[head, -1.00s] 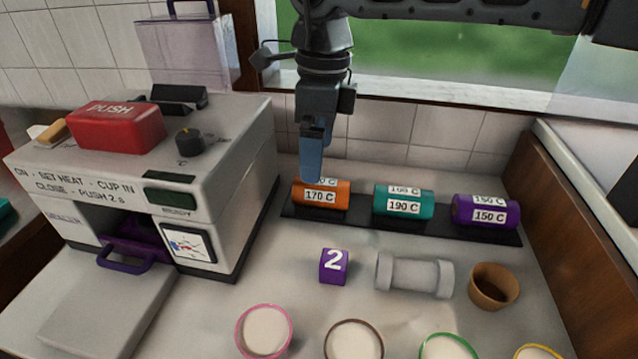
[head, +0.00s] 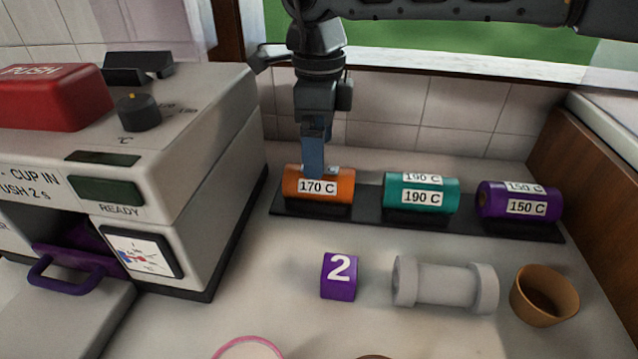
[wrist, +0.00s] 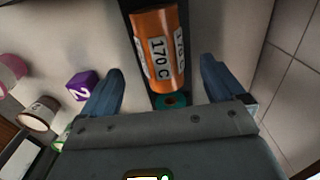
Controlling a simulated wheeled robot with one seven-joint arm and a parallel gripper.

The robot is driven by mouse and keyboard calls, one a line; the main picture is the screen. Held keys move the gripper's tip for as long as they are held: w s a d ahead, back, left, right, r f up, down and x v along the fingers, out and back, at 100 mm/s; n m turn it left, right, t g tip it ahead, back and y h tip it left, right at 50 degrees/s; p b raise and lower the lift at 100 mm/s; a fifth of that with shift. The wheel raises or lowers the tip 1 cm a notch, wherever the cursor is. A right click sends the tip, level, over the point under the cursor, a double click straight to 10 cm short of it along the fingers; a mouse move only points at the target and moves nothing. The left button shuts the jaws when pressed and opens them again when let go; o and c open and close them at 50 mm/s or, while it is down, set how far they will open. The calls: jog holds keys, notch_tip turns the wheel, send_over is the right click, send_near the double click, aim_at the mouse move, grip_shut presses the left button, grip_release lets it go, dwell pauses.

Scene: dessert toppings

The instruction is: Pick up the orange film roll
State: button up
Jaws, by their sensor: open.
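The orange film roll (head: 320,188) lies on its side at the left end of a black tray (head: 368,218), with white "170 C" labels. My gripper (head: 312,172) points down over it in the head view, its blue fingers at the roll's top. In the wrist view the orange roll (wrist: 158,50) shows ahead, between the lines of the two open, spread fingers of my gripper (wrist: 163,80). I cannot tell whether a finger touches the roll.
A teal roll (head: 421,194) and a purple roll (head: 519,200) lie on the same tray to the right. A heating machine (head: 225,150) stands close on the left. In front are a purple "2" cube (head: 339,277), a grey spool (head: 445,283) and a brown cup (head: 545,294).

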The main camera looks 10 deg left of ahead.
aim_at(320, 183)
jog(key=shift+f+p, duration=0.3)
jog(key=shift+f, duration=2.8)
jog(key=c, duration=1.3)
